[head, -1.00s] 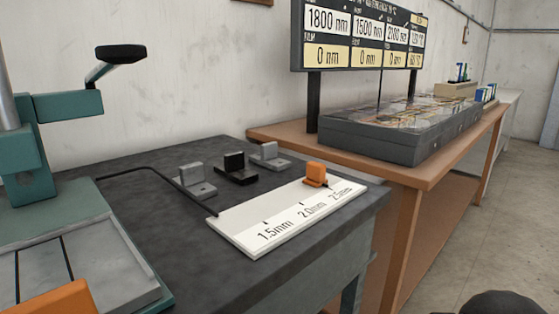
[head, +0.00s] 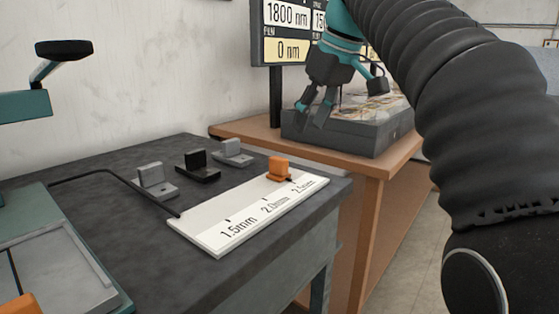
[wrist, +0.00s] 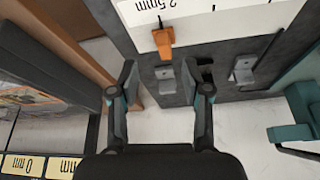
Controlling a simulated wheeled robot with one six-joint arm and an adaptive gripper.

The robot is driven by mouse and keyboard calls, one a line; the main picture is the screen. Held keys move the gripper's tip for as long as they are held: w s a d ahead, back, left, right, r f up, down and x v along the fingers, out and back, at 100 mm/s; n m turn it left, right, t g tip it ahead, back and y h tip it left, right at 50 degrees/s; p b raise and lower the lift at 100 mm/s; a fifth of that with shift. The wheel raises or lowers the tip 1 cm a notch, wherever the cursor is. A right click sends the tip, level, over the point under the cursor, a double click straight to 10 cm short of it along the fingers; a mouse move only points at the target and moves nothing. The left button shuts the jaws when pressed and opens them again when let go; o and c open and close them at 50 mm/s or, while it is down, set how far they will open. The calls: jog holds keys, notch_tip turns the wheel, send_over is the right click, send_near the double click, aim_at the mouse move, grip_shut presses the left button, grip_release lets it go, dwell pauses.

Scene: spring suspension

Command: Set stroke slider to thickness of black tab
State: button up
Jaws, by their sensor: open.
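The orange stroke slider (head: 278,168) stands on the far edge of the white scale plate (head: 205,238), at about the 2.5mm mark. The plate reads 1.5mm, 2.0mm and 2.5mm. The black tab (head: 197,170) stands on the dark bench behind the plate, between two grey tabs (head: 153,178) (head: 233,153). My gripper (head: 338,103) is open and empty, up and right of the slider, in front of the dark case. In the wrist view my gripper's open fingers (wrist: 160,70) point towards the bench; the slider (wrist: 163,40) lies beyond them and the right finger partly hides the black tab.
A brown table (head: 365,167) with a dark case (head: 340,138) adjoins the bench on the right. A display board (head: 285,48) stands behind. A teal device (head: 70,290) with a black-knobbed lever (head: 62,50) occupies the left. A thin black rod (head: 110,175) lies left of the plate.

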aim_at(279, 159)
jog(key=w+a+f, duration=0.1)
jog(key=a+f, duration=0.1)
jog(key=f, duration=0.1)
jog(key=w+a+f+n+b, duration=0.1)
jog(key=w+a+f, duration=0.1)
jog(key=f, duration=0.2)
jog(key=w+a+f+n+b, duration=0.1)
jog(key=w+a+f, duration=0.1)
jog(key=f, duration=0.1)
jog(key=shift+w+f+g, duration=0.25)
jog(key=shift+f+g, duration=0.05)
dwell(0.4)
jog(key=shift+c, duration=0.3)
grip_shut()
